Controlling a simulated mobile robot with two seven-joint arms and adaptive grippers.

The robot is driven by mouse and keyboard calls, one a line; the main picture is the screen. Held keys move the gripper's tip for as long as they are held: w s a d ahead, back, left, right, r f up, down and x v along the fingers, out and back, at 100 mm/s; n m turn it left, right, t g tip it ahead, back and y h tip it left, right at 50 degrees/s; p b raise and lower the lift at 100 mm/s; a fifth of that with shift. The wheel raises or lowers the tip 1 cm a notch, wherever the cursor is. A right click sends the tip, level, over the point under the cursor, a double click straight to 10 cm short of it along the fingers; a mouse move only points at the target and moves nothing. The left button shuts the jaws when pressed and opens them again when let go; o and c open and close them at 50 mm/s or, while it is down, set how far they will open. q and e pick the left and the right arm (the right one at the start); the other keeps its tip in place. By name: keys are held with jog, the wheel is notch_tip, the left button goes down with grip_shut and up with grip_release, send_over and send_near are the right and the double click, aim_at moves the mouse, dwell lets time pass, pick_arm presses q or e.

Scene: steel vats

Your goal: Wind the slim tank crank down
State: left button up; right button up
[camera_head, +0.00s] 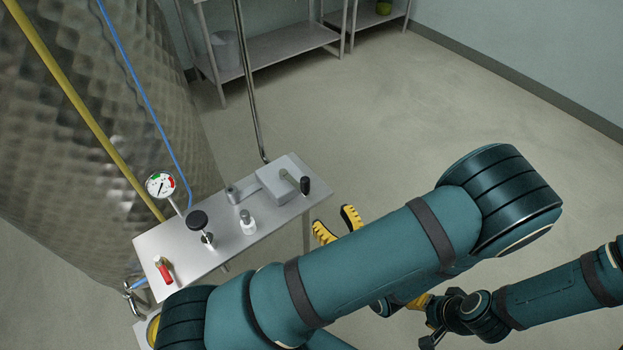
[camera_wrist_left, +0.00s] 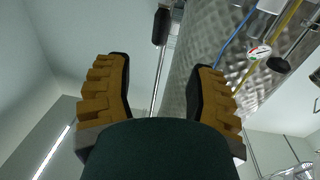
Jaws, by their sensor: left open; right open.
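The crank sits on a steel panel shelf (camera_head: 200,260) in front of the quilted steel tank (camera_head: 80,150). It has a grey box (camera_head: 272,178), a short arm and an upright black handle (camera_head: 305,186). The black handle also shows in the left wrist view (camera_wrist_left: 161,27), above the gap between the fingers. My left gripper (camera_head: 338,225) is open and empty, apart from the handle and just beyond the panel's right edge. My left arm hides part of its wrist. My right gripper (camera_head: 424,314) is open at the lower right, partly hidden behind my left arm.
The panel also carries a pressure gauge (camera_head: 160,186), a black knob (camera_head: 197,220), a small pale fitting (camera_head: 248,222) and a red-handled valve (camera_head: 164,272). A blue hose (camera_head: 150,95) and yellow pipe (camera_head: 75,100) run along the tank.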

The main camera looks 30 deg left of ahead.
aim_at(308, 187)
pick_arm(q)
jog(key=x, duration=1.2)
jog(key=shift+a+f, duration=0.1)
grip_shut()
